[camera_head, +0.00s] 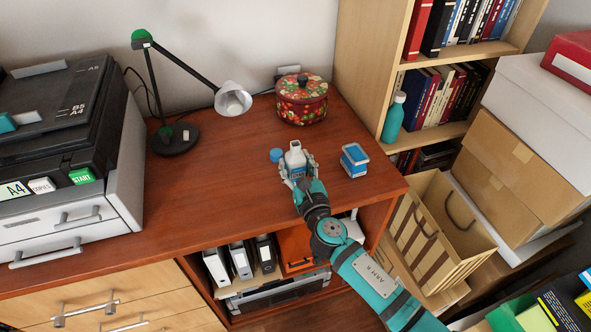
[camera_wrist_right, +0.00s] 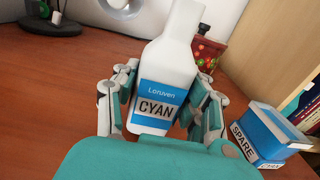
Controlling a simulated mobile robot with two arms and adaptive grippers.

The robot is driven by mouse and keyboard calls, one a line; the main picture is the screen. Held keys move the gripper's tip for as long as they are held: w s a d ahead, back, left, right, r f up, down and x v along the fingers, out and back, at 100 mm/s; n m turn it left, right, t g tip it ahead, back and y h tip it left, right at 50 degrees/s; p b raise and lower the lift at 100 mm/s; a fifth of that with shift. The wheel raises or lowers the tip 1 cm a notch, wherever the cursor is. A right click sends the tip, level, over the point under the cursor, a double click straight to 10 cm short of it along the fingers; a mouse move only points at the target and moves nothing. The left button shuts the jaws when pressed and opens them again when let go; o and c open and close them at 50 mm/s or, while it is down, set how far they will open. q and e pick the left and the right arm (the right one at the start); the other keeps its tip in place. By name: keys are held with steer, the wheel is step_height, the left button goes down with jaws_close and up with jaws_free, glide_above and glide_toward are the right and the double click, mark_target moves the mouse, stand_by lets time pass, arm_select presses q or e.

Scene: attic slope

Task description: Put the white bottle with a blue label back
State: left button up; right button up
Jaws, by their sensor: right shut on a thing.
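The white bottle with a blue label (camera_head: 295,157) stands upright on or just above the wooden cabinet top. In the right wrist view the bottle (camera_wrist_right: 168,75) is large, and its label reads "Loruven CYAN". My right gripper (camera_head: 297,170) has its fingers on both sides of the bottle and is shut on it. The fingers also show in the right wrist view (camera_wrist_right: 160,100). Whether the bottle's base touches the surface is hidden by the gripper. My left gripper is in neither view.
A blue cap (camera_head: 276,155) lies left of the bottle. A blue and white "SPARE CYAN" box (camera_head: 354,160) stands right of it. A red patterned pot (camera_head: 302,100) and a lamp (camera_head: 233,99) stand behind, a printer (camera_head: 70,140) at left.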

steer(key=shift+f, duration=0.5)
steer(key=shift+f, duration=0.1)
steer(key=o, duration=1.3)
steer(key=shift+s, duration=0.1)
steer(key=v, duration=1.2)
